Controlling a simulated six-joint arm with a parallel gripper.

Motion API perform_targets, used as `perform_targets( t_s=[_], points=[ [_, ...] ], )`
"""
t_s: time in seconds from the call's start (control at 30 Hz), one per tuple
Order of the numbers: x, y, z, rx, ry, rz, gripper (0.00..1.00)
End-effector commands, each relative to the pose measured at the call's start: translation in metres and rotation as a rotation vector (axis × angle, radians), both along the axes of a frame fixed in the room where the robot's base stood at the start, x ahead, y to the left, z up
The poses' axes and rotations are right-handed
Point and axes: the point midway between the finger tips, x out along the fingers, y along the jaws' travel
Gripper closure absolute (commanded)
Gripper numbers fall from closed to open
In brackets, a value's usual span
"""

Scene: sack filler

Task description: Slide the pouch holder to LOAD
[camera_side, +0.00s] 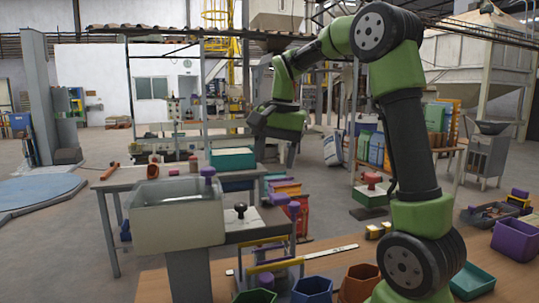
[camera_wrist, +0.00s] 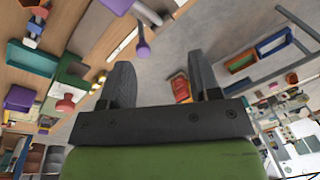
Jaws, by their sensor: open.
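What looks like the pouch holder (camera_side: 268,262), a frame with purple and yellow bars, stands low on the front bench below the filler. I cannot make out a LOAD mark. The filler has a pale hopper (camera_side: 175,218), a black-knobbed lever (camera_side: 240,210) and purple knobs, one on a post (camera_side: 294,208) at the right. My gripper (camera_side: 289,152) is high above and behind the bench, apart from all of these. In the wrist view its fingers (camera_wrist: 160,84) are spread with nothing between them. A purple knob on a stem (camera_wrist: 142,48) shows beyond them.
Dark green, blue and brown bins (camera_side: 312,289) stand at the bench's front edge. A pale ruler-like strip (camera_side: 330,251) lies behind them. A purple bin (camera_side: 516,239) and a teal tray (camera_side: 472,281) are at the right. A grey table (camera_side: 120,183) stands behind the hopper.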

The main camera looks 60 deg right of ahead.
Motion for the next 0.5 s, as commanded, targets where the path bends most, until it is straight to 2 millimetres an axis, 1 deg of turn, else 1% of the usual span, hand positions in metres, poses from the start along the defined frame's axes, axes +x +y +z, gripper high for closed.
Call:
perform_targets(
  t_s=[0.03, 0.2, 0.4, 0.5],
  points=[
    [-0.002, 0.011, 0.005, -0.008, -0.019, 0.042, 0.43],
    [-0.011, 0.044, 0.015, -0.033, -0.085, 0.183, 0.43],
    [-0.025, 0.076, 0.022, -0.061, -0.154, 0.326, 0.43],
    [-0.031, 0.086, 0.023, -0.071, -0.179, 0.376, 0.43]
  ],
)
